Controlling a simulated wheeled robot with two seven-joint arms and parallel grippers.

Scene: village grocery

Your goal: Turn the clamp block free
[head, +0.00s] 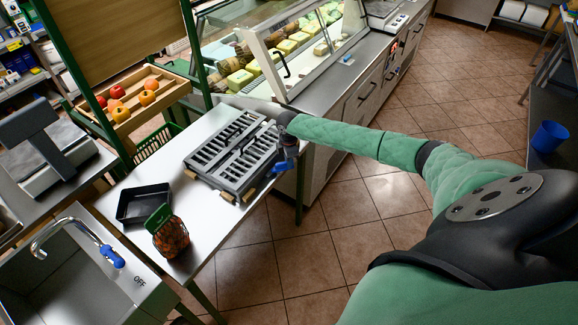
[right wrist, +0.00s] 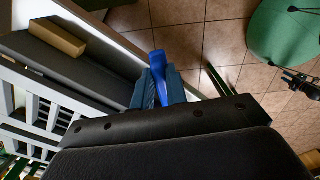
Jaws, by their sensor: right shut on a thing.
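A grey slotted frame (head: 236,150) in two long sections lies on the steel table. A small blue piece (head: 280,167) sticks out at its right front edge; I take it to be the clamp block or its handle. My right gripper (head: 287,150) is at that edge, with its arm coming in from the right. In the right wrist view, the fingers of my right gripper (right wrist: 160,76) are shut on the blue piece (right wrist: 158,63), whose top shows between and beyond them. Its lower part is hidden. My left gripper is not in view.
A black tray (head: 144,204) and a net bag of brown items (head: 171,238) stand on the table's near left. Tan blocks (head: 228,197) show under the frame's near corner. A glass counter (head: 300,55) stands behind; tiled floor is open to the right.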

